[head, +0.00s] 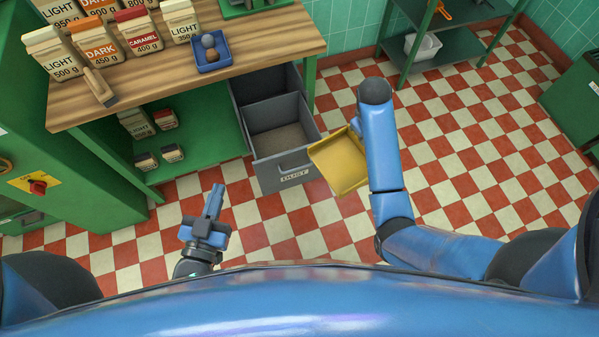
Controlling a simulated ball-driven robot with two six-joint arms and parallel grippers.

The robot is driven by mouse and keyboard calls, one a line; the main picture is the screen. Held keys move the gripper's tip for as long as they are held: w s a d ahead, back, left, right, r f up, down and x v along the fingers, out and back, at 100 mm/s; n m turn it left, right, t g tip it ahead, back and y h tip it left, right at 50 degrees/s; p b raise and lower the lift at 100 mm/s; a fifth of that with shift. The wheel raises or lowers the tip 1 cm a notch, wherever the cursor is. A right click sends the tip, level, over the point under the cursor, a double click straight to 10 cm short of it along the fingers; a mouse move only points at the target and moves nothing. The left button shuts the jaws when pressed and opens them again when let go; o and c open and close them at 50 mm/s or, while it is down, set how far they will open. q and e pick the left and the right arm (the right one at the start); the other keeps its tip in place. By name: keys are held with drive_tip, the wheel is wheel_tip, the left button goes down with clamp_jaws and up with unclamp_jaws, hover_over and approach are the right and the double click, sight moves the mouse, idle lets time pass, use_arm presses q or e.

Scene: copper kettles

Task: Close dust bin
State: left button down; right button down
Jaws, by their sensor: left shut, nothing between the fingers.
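The dust bin (286,178) is a grey drawer labelled DUST, pulled out from under the wooden counter. Its open top shows a grey-brown bottom, and its front panel has a handle. My left gripper (217,190) is shut and empty, to the left of the bin's front and apart from it in the picture. A yellow dustpan (337,164) is just right of the bin's front, beside my right arm.
The wooden counter (240,37) carries several labelled bags, a small blue tray (211,56) and a wooden-handled tool (98,87). A green shelf below holds small bags. A green rack (452,55) with a white tub (423,46) stands at the back. The checkered floor at right is clear.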

use_arm(q)
drive_tip(key=w+d+f+m+g+h+b, duration=0.15)
drive_tip(key=d+f+m+b, duration=0.35)
drive_tip(key=f, duration=0.6)
drive_tip(key=w+d+f+m+g+b, duration=0.2)
drive_tip(key=w+d+f+m+b, duration=0.1)
drive_tip(key=d+f+b, duration=0.55)
drive_tip(key=w+d+f+m+g+h+b, duration=0.1)
drive_tip(key=w+d+f+m+g+b, duration=0.2)
drive_tip(key=f, duration=0.9)
drive_tip(key=t+y+b, duration=0.6)
drive_tip(key=y+b, duration=0.2)
drive_tip(key=y, duration=0.4)
approach(269, 162)
drive_tip(key=b+x, duration=0.1)
drive_tip(key=x, duration=0.6)
drive_tip(key=shift+d+r+b, duration=0.15)
drive_tip(key=shift+b, duration=0.25)
drive_tip(key=b+x, duration=0.9)
drive_tip(key=x, duration=1.3)
drive_tip(key=shift+w+r, duration=0.2)
drive_tip(key=shift+r, duration=0.35)
